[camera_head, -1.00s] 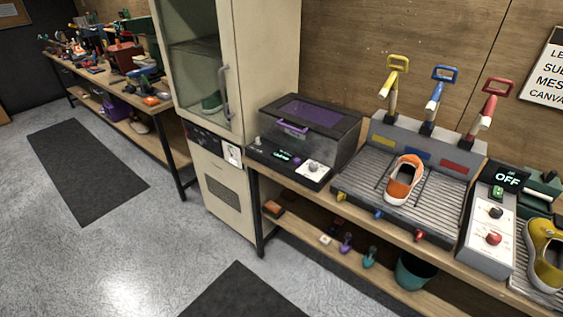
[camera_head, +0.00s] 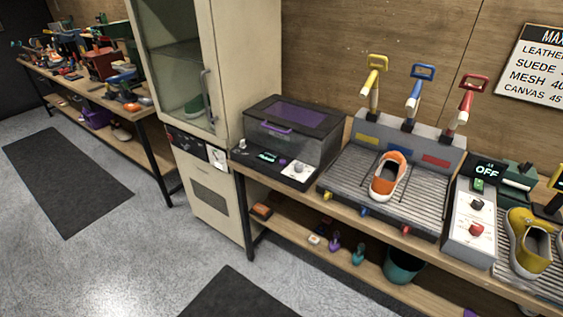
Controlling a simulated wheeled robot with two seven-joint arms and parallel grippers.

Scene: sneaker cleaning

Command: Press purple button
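A small purple button (camera_head: 283,162) sits on the front panel of a dark box-shaped machine (camera_head: 318,150) on the bench. It lies between a lit display (camera_head: 266,157) and a white panel with a knob (camera_head: 299,168). The machine has a lid with a purple window (camera_head: 300,113) and a purple handle (camera_head: 277,128); the lid looks shut. Neither of my grippers is in view.
A tall cream cabinet (camera_head: 238,70) stands left of the machine. To its right, an orange sneaker (camera_head: 388,175) rests on a ribbed tray (camera_head: 428,197) below several coloured levers. A control box (camera_head: 466,240) reads OFF. The floor (camera_head: 150,265) in front is open.

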